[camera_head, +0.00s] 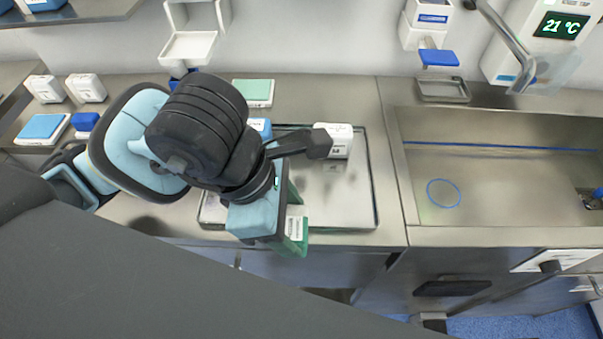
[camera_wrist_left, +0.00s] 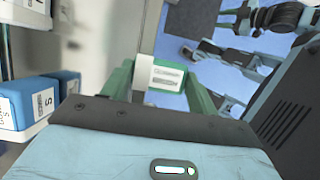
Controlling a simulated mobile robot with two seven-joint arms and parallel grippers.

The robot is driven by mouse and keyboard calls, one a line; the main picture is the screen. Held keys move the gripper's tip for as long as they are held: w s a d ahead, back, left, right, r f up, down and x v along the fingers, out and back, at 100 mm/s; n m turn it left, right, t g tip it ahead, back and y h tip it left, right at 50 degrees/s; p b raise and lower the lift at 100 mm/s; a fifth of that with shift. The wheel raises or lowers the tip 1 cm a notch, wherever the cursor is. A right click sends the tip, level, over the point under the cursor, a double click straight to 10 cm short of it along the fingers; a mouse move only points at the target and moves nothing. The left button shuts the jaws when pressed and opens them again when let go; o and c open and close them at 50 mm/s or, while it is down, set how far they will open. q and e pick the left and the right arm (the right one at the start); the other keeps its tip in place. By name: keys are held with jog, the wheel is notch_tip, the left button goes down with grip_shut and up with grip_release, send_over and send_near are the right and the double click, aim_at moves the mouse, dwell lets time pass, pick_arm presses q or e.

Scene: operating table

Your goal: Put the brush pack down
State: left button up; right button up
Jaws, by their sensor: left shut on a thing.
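My left gripper (camera_head: 291,222) reaches in from the left over the front part of the metal tray (camera_head: 374,200), near the counter's front edge. It is shut on a small pack with a white printed label (camera_head: 295,224), which I take to be the brush pack. The label also shows between the green fingers in the left wrist view (camera_wrist_left: 166,77). Most of the pack is hidden by the gripper, and I cannot tell its height above the tray. My right gripper is not in view.
A white box (camera_head: 340,143) stands at the tray's back right, and a blue box (camera_head: 262,127) at its back. A green-topped pack (camera_head: 253,93) lies behind the tray. The tray's right half is mostly clear. A sink (camera_head: 500,180) lies to the right.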

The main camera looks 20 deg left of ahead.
pick_arm(q)
jog(key=shift+w+a+f+b, duration=0.1)
jog(key=shift+w+f+b, duration=0.1)
jog(key=shift+w+b, duration=0.3)
jog(key=shift+w+a+f+b, duration=0.1)
jog(key=shift+w+f+b, duration=0.05)
jog(key=shift+w+b, duration=0.3)
jog(key=w, duration=0.2)
jog(key=w+a, duration=0.1)
jog(key=w, duration=0.1)
jog(key=w+p, duration=0.1)
jog(key=w, duration=0.1)
jog(key=shift+a+r, duration=0.1)
jog(key=shift+a, duration=0.2)
jog(key=shift+w, duration=0.25)
jog(key=shift+w+a, duration=0.1)
jog(key=shift+w, duration=0.05)
jog(key=shift+w, duration=0.1)
jog(key=shift+w+a, duration=0.1)
jog(key=shift+w, duration=0.2)
notch_tip(320, 180, down, 4)
jog(key=shift+r, duration=0.15)
